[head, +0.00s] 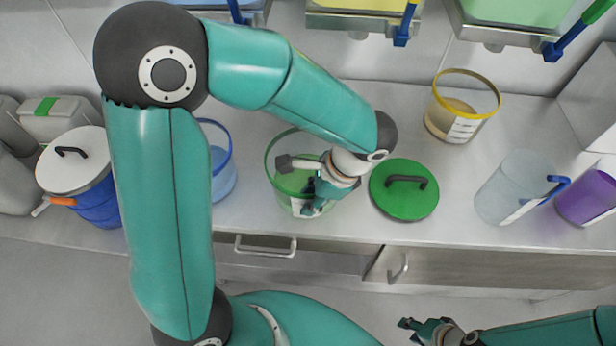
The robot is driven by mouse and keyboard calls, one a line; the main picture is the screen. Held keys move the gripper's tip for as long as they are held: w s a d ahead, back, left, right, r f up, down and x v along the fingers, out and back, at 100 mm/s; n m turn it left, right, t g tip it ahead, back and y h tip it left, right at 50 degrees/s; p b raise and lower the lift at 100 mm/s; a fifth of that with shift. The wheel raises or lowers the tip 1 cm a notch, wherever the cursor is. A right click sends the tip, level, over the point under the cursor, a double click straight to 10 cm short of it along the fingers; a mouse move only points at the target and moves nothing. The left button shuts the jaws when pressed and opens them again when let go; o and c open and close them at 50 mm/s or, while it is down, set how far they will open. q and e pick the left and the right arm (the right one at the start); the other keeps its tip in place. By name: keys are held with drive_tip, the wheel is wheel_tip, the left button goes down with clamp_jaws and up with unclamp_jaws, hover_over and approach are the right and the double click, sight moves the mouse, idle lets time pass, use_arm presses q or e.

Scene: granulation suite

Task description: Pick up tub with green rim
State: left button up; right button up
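The tub with green rim (269,160) stands on the steel counter, a clear tub with pale green contents and a white label low on its front. My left gripper (308,196) reaches in from above right and sits over the tub's right front part, covering some of its rim and inside. Its fingers overlap the tub wall in the picture; I cannot tell whether they touch it or how far apart they are. My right gripper (407,331) is at the bottom right, in front of the counter, with its fingertips apart and nothing between them.
A green lid (404,203) lies right of the tub. A blue-rimmed tub (222,172) is at its left, partly behind my arm. A yellow-rimmed tub (461,108), a clear jug (513,187) and a purple container (587,197) stand right. A white-lidded blue drum (92,203) stands left.

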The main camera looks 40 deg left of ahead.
use_arm(q)
drive_tip(key=shift+x, duration=1.05)
clamp_jaws()
